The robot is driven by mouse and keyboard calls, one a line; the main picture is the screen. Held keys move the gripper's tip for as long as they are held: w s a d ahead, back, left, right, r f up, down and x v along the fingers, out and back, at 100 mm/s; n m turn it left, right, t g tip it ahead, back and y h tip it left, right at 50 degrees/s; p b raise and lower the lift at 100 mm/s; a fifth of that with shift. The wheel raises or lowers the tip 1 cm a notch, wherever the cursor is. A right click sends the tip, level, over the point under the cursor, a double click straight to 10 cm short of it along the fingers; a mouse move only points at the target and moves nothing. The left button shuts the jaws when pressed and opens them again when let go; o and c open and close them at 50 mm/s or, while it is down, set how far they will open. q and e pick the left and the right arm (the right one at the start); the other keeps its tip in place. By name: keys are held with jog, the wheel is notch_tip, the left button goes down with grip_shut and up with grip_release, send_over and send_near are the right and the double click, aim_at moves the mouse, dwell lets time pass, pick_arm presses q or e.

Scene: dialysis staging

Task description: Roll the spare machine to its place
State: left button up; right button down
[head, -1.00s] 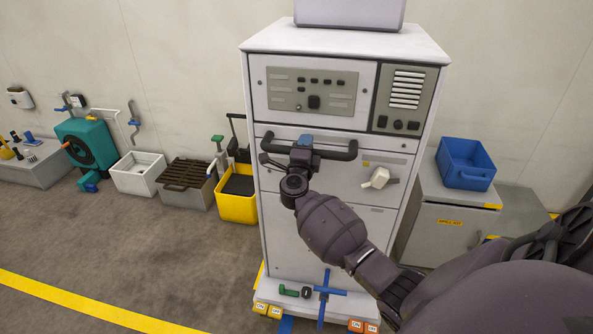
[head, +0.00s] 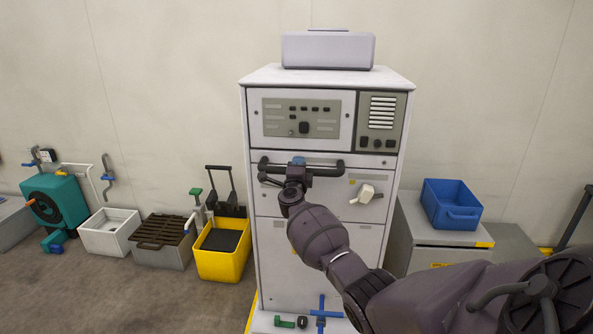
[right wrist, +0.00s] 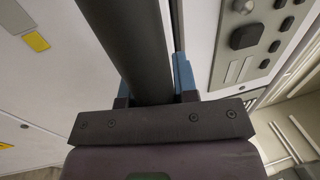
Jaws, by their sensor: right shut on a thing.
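The spare machine (head: 300,240) is a tall white cabinet with a control panel and a dark horizontal handle bar (head: 335,171) across its front. It stands upright close to the back wall. In the right wrist view the dark bar (right wrist: 130,45) runs between the fingers of my right gripper (right wrist: 158,88). My left gripper is not in view. Pedals (head: 322,312) in blue and green show at the machine's base, partly cut off by the frame.
To the left along the wall stand a yellow bin (head: 223,262), a grey crate with a brown grate (head: 162,232), a white basin (head: 110,240) and a teal reel (head: 55,203). At right, a low cabinet (head: 420,222) carries a blue bin (head: 451,205). Floor at left front is clear.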

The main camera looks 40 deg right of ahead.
jog(key=c, duration=1.3)
grip_release()
jog(key=shift+s+d+f, duration=0.15)
jog(key=shift+s+f, duration=0.05)
jog(key=shift+f, duration=0.5)
jog(key=shift+c, duration=0.2)
jog(key=o, duration=0.5)
jog(key=shift+d, duration=0.1)
jog(key=shift+c, duration=0.2)
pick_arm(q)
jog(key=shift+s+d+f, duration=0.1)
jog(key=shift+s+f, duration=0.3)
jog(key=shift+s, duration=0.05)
pick_arm(e)
jog(key=shift+w+r, duration=0.1)
jog(key=shift+r, duration=0.25)
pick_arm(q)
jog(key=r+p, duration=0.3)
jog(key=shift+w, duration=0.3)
pick_arm(e)
jog(key=v, duration=1.1)
